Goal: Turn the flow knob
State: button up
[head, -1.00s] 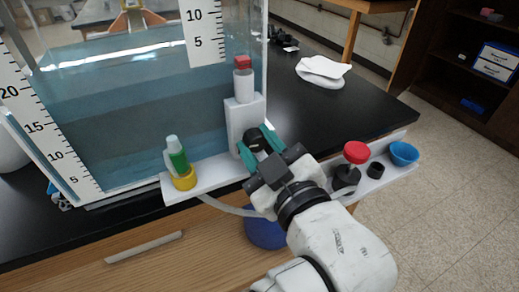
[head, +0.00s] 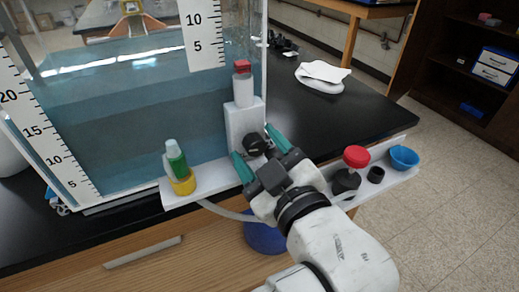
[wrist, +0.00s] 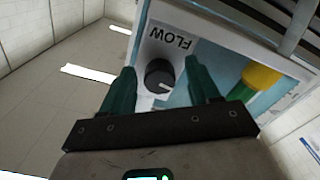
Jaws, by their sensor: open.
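The flow knob is a round black knob (wrist: 159,77) with a pale pointer line, on a white panel (wrist: 178,24) under the printed word FLOW in the wrist view. In the head view the knob (head: 254,144) shows on the front of the white upright block (head: 243,118). My gripper (head: 254,152) is open, its green fingers spread to either side of the knob. In the wrist view the gripper (wrist: 160,82) also has one finger on each side of the knob, with gaps showing. Whether either finger touches the knob, I cannot tell.
A red-topped black piece (head: 355,158), a small black ring (head: 376,174) and a blue cup (head: 404,157) sit to the right. A water tank (head: 130,105) stands behind.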

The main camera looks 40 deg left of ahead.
jog(key=v, duration=1)
jog(key=shift+s+d+b, duration=0.2)
jog(key=shift+d+b, duration=0.15)
